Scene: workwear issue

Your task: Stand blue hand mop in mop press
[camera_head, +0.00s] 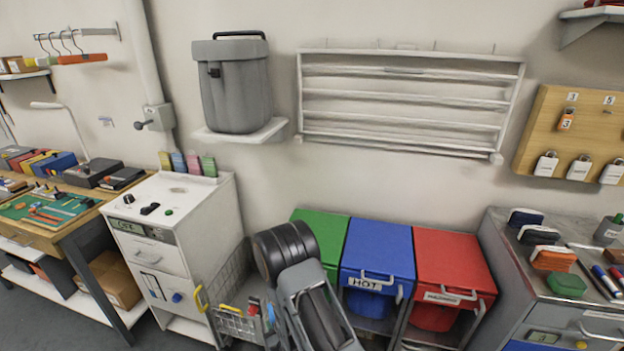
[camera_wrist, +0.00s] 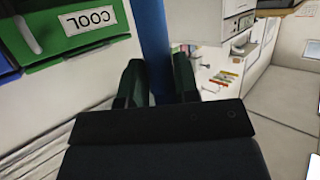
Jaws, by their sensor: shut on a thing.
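In the wrist view, my gripper (camera_wrist: 158,85) has its two dark fingers closed on either side of a blue shaft (camera_wrist: 151,40), which looks like the handle of the blue hand mop. The shaft runs up out of the picture, and its ends are hidden. In the head view my own arm covers the gripper, and the mop cannot be made out for sure. I cannot pick out the mop press with certainty in either view.
A wire trolley (camera_head: 229,285) with yellow parts stands left of my arm, beside a white cabinet (camera_head: 195,225). Green (camera_head: 322,232), blue (camera_head: 375,245) and red (camera_head: 452,255) bins stand along the wall. A grey counter (camera_head: 497,247) is right; a workbench (camera_head: 40,238) is left.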

